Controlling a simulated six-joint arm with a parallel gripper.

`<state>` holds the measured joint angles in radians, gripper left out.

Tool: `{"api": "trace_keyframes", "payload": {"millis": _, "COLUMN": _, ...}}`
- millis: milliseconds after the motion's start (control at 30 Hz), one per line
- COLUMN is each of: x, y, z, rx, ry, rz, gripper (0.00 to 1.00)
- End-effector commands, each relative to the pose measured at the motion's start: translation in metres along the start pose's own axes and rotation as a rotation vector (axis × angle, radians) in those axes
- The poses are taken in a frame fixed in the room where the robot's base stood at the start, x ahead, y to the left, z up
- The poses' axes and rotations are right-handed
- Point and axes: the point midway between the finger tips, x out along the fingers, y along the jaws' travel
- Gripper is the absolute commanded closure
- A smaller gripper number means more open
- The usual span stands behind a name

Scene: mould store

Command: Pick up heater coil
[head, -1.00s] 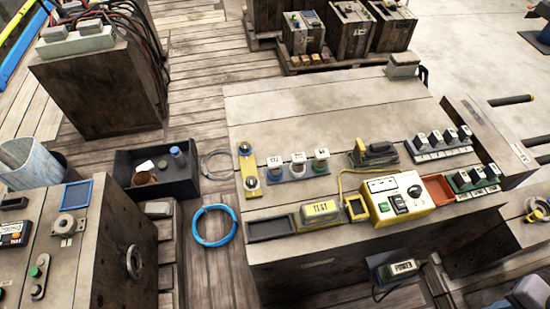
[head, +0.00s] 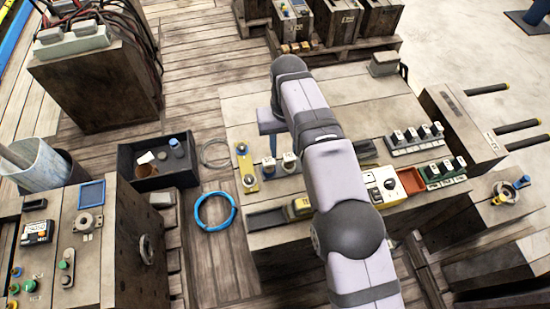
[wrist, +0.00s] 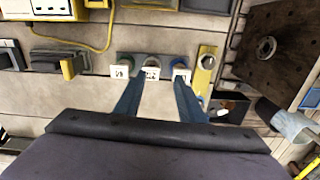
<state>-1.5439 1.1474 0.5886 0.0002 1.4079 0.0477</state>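Three small white-topped spools with dark lettering stand in a row on the wooden bench. Their bases are blue, grey and green. In the head view the blue-based spool (head: 268,167) and the grey-based spool (head: 289,162) show, and my arm hides the green-based one. In the wrist view I see the green-based spool (wrist: 121,70), the grey-based spool (wrist: 152,73) and the blue-based spool (wrist: 181,71). I cannot read which is the heater coil. My gripper (wrist: 158,84) is open and empty, its blue fingers spread either side of the grey-based spool's line. It also shows above the bench (head: 270,123).
A yellow plate (head: 245,168) with two knobs lies beside the blue-based spool. A yellow control box (head: 383,185), a red tray (head: 411,181) and switch blocks (head: 415,139) are to the right. A black bin (head: 157,165) stands left of the bench.

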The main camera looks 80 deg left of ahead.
Motion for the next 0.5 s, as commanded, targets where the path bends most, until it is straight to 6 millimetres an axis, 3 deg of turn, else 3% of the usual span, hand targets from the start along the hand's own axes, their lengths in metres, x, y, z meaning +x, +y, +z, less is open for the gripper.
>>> {"api": "trace_keyframes", "payload": {"millis": 33, "x": -0.002, "y": -0.017, "z": -0.001, "rx": -0.028, "ry": 0.0, "rz": 0.001, "gripper": 0.64}}
{"api": "trace_keyframes", "payload": {"millis": 100, "x": -0.002, "y": -0.033, "z": -0.002, "rx": -0.053, "ry": 0.0, "rz": 0.001, "gripper": 0.64}}
{"api": "trace_keyframes", "payload": {"millis": 200, "x": -0.001, "y": -0.044, "z": -0.002, "rx": -0.072, "ry": 0.001, "rz": 0.001, "gripper": 0.64}}
{"api": "trace_keyframes", "payload": {"millis": 500, "x": 0.011, "y": -0.046, "z": -0.002, "rx": -0.075, "ry": -0.001, "rz": 0.0, "gripper": 0.64}}
